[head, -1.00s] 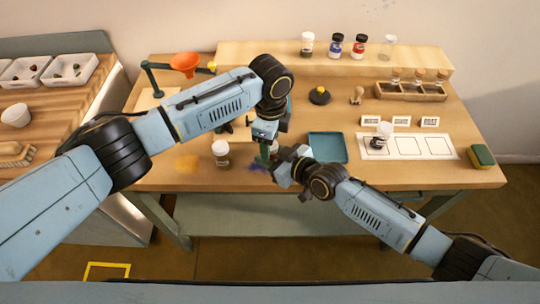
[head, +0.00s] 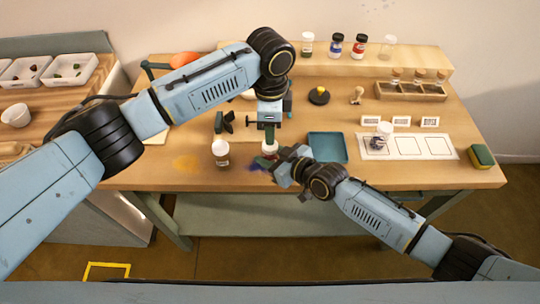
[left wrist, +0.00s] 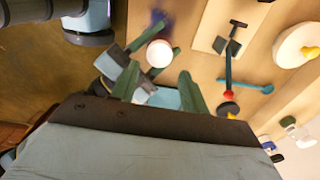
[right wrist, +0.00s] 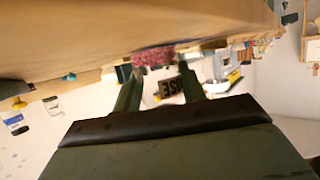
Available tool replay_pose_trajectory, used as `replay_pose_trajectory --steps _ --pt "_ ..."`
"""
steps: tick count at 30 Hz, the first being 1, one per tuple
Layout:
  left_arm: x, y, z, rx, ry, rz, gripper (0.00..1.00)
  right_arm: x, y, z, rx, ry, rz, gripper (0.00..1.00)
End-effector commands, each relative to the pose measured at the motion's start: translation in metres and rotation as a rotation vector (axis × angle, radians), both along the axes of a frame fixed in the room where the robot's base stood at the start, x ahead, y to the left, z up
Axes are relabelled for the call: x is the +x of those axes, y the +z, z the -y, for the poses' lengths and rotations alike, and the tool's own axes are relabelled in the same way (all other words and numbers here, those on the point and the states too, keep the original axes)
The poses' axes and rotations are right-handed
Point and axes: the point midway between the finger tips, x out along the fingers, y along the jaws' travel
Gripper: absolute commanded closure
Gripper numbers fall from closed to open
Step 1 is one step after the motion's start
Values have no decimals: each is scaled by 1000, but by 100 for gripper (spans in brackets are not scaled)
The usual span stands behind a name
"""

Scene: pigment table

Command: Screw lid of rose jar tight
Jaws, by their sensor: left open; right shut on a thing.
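The rose jar (head: 270,147) stands near the table's front edge with its white lid on top. In the left wrist view the white lid (left wrist: 159,54) is a pale disc. In the right wrist view rose pigment (right wrist: 153,58) and the dark label (right wrist: 180,88) show between the fingers. My right gripper (head: 268,160) is shut on the jar from the front right. My left gripper (head: 270,126) is open and empty just above and behind the lid, apart from it. How tightly the lid sits cannot be seen.
A brown jar with a white lid (head: 221,153) stands close on the left. A teal tray (head: 327,149) lies to the right, with a white mat (head: 438,146) and a sponge (head: 482,155) beyond. A black-green stand (head: 225,122) is behind left. Several jars line the back shelf (head: 270,59).

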Motion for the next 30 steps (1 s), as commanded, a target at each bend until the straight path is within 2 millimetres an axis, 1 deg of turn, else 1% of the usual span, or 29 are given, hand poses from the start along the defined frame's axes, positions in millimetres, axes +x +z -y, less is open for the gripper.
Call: replay_pose_trajectory --steps 3,9,12,15,21,30 --pt "1 9 0 0 209 2 55 0 0 0 0 0 0 100" --pt "1 21 0 -1 537 1 55 0 0 0 0 0 0 100" --pt "0 24 0 0 660 -3 55 0 0 0 0 0 0 100" --pt "0 27 -1 1 746 -2 55 0 0 0 0 0 0 100" --pt "-1 29 -1 2 814 -4 55 0 0 0 0 0 0 100" --pt "-1 28 -1 1 814 -4 55 0 0 0 0 0 0 100"
